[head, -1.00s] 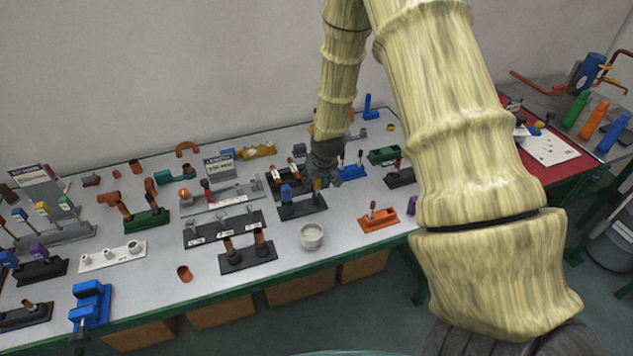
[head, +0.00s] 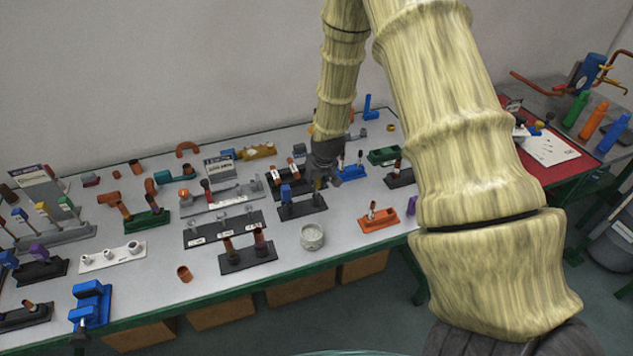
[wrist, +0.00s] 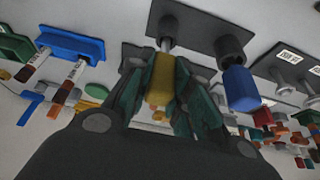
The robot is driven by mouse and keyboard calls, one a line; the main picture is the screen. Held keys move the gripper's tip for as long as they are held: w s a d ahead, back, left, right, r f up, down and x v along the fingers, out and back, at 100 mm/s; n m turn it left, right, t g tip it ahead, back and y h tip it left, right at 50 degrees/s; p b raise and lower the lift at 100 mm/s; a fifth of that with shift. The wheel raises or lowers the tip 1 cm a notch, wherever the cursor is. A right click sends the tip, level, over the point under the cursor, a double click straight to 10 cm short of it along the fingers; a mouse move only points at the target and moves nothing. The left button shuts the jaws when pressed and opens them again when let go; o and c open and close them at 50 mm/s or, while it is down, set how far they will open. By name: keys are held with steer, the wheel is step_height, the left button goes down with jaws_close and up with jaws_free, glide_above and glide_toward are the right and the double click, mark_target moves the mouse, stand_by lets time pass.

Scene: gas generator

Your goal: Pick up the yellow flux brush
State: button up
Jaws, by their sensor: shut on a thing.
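The yellow flux brush (wrist: 161,78) shows in the wrist view between the two fingers of my gripper (wrist: 158,95), which is shut on it. Its metal shaft still reaches the dark holder (wrist: 195,22); I cannot tell whether it is seated there. In the head view my gripper (head: 322,178) is over the dark holder (head: 303,208), and the brush is mostly hidden by the fingers. A blue-handled brush (wrist: 240,88) stands in the same holder, beside my gripper; it also shows in the head view (head: 286,192).
A blue holder (head: 350,171) with tools is close on the right of my gripper. An orange holder (head: 379,219) and a white cup (head: 312,237) are nearer the front edge. Several fitting racks stand on the left. Bare table lies around the cup.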

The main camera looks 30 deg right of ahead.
steer(key=shift+r+b, duration=1.55)
steer(key=shift+r, duration=3.4)
steer(key=shift+f, duration=0.1)
